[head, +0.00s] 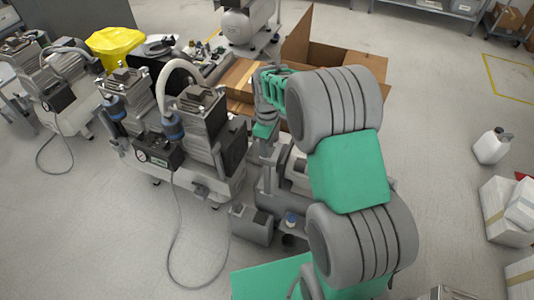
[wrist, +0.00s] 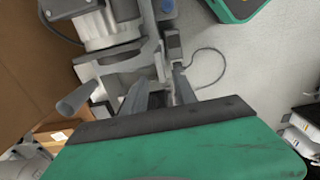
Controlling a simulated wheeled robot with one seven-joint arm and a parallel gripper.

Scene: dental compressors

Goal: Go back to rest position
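My gripper (wrist: 160,84) shows in the wrist view beyond its green and black housing. Its two grey fingers stand apart, with no held object clearly visible between them. In the head view my arm reaches up and bends left, and the gripper (head: 264,150) hangs low beside a compressor, its fingertips hard to make out. The dental compressor (head: 205,125) with a grey ribbed motor stands just left of it. Grey machine parts (wrist: 112,35) fill the area past the fingers in the wrist view; whether the fingers touch them I cannot tell.
An open cardboard box (head: 350,62) stands behind my arm. More compressors (head: 62,75) and a yellow bag (head: 115,45) are at the left. A white jug (head: 491,147) and white boxes (head: 507,212) stand at the right. The floor between my arm and the jug is clear.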

